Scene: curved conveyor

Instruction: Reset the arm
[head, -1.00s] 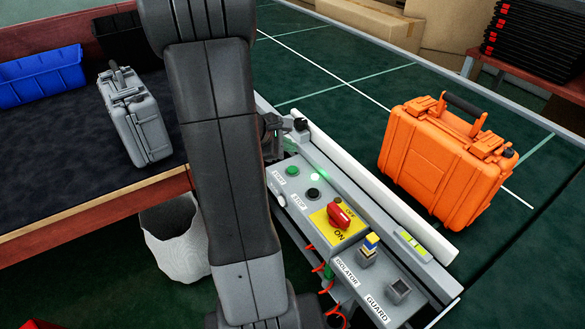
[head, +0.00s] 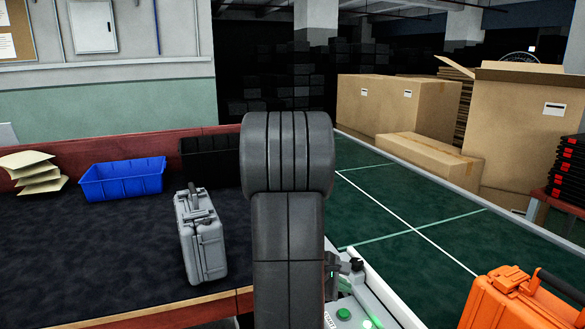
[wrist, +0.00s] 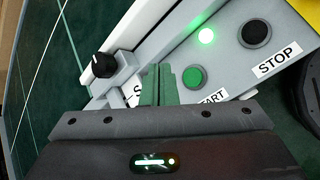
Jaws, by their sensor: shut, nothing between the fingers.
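My gripper (wrist: 158,85) shows in the wrist view with its green fingers together and nothing between them. It is over the control panel (wrist: 228,58), close to the green START button (wrist: 195,77) and beside the black knob (wrist: 103,65). I cannot tell whether the fingers touch the panel. The black STOP button (wrist: 257,33) is to the right, and a green lamp (wrist: 206,36) is lit. In the head view my arm stands upright in the middle and hides most of the gripper.
An orange case (head: 510,300) stands on the green conveyor (head: 400,215) at right. A grey case (head: 203,245), blue bin (head: 122,180) and black bin (head: 208,157) are on the dark-topped table (head: 90,260) at left. Cardboard boxes (head: 520,110) stand behind the conveyor.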

